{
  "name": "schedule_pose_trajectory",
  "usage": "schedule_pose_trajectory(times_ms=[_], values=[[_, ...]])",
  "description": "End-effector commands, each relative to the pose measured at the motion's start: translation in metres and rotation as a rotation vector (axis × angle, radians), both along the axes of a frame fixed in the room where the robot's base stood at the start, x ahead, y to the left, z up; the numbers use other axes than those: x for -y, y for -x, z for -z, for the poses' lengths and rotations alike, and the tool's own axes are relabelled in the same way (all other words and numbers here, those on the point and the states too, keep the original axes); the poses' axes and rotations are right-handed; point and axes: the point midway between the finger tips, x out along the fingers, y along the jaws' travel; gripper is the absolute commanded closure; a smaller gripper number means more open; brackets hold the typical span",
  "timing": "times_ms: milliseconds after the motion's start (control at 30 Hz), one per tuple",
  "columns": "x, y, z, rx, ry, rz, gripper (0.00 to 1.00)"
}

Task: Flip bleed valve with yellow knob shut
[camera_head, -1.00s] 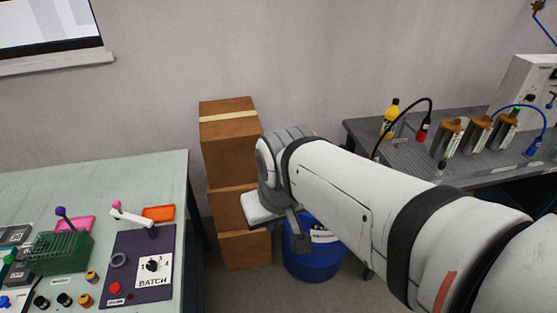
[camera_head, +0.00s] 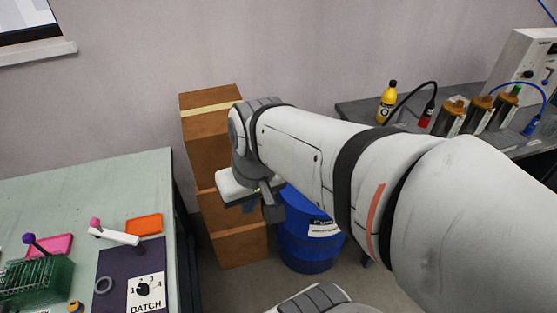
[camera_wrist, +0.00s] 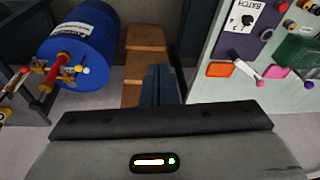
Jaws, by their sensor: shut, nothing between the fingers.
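At the left of the wrist view, brass valve fittings sit along a red pipe (camera_wrist: 50,85) in front of the blue drum. The knobs are too small to tell how the valve's lever stands. My gripper (camera_wrist: 160,72) is shut and empty, pointing over the floor near the cardboard boxes, to the right of the fittings and apart from them. In the head view my gripper (camera_head: 272,209) is partly hidden by the wrist, and the valve fittings are not visible.
A blue drum (camera_head: 308,245) stands on the floor beside stacked cardboard boxes (camera_head: 238,246). A pale table (camera_head: 125,178) with a BATCH panel (camera_head: 118,265) is at left. A grey bench (camera_head: 362,112) with a yellow bottle (camera_head: 387,104) and several brown-topped cylinders is at right.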

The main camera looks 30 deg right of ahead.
Motion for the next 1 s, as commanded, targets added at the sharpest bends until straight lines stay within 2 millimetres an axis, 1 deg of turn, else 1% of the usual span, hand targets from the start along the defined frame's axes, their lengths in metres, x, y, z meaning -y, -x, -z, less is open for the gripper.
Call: schedule_pose_trajectory(times_ms=[33, 67, 100, 167, 200, 267, 300, 367, 400, 467, 567, 600, 667, 700, 767, 800, 867, 900, 967, 1000], values=[[0.002, 0.001, 0.033, -0.061, -0.052, 0.053, 1.0], [0.0, 0.003, 0.047, -0.101, -0.091, 0.085, 1.0], [-0.004, 0.004, 0.067, -0.158, -0.153, 0.132, 1.0], [-0.011, 0.004, 0.098, -0.248, -0.262, 0.213, 1.0], [-0.016, 0.003, 0.116, -0.309, -0.344, 0.269, 1.0], [-0.024, -0.001, 0.141, -0.391, -0.471, 0.352, 1.0], [-0.029, -0.005, 0.155, -0.44, -0.561, 0.406, 1.0], [-0.034, -0.015, 0.175, -0.502, -0.7, 0.486, 1.0], [-0.035, -0.024, 0.187, -0.536, -0.794, 0.538, 1.0], [-0.034, -0.039, 0.204, -0.576, -0.942, 0.616, 1.0], [-0.022, -0.069, 0.231, -0.611, -1.198, 0.742, 1.0], [-0.013, -0.082, 0.242, -0.612, -1.302, 0.791, 1.0], [0.005, -0.101, 0.259, -0.598, -1.461, 0.861, 1.0], [0.02, -0.113, 0.271, -0.579, -1.568, 0.908, 1.0], [0.047, -0.13, 0.291, -0.534, -1.727, 0.974, 1.0], [0.068, -0.14, 0.305, -0.493, -1.832, 1.018, 1.0], [0.104, -0.152, 0.329, -0.412, -1.987, 1.08, 1.0], [0.129, -0.157, 0.346, -0.348, -2.084, 1.118, 1.0], [0.168, -0.16, 0.372, -0.233, -2.22, 1.174, 1.0], [0.193, -0.159, 0.389, -0.152, -2.301, 1.206, 1.0]])
